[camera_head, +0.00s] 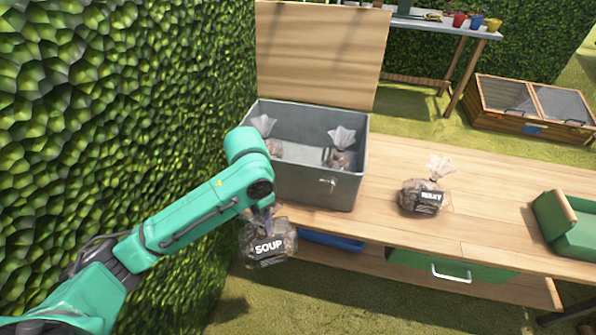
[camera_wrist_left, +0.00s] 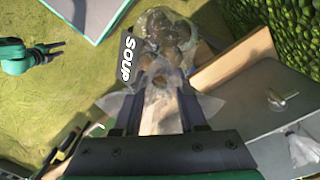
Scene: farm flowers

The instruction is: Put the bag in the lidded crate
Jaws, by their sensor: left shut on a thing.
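A clear bag labelled SOUP (camera_head: 268,243) hangs from my left gripper (camera_head: 262,212), which is shut on its gathered neck. The bag is in front of the bench's front edge, below and in front of the crate. In the left wrist view the bag (camera_wrist_left: 170,38) shows beyond the fingers, with its label at the left. The grey metal crate (camera_head: 335,188) stands on the bench with its wooden lid (camera_head: 325,50) raised at the back. Two bags, one at the left (camera_head: 264,130) and one at the right (camera_head: 338,150), are inside it.
A bag labelled WAXY (camera_head: 425,196) stands on the wooden bench (camera_head: 390,160), right of the crate. A green caddy-like object (camera_head: 570,225) is at the right end. A hedge (camera_head: 120,90) rises close on the left.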

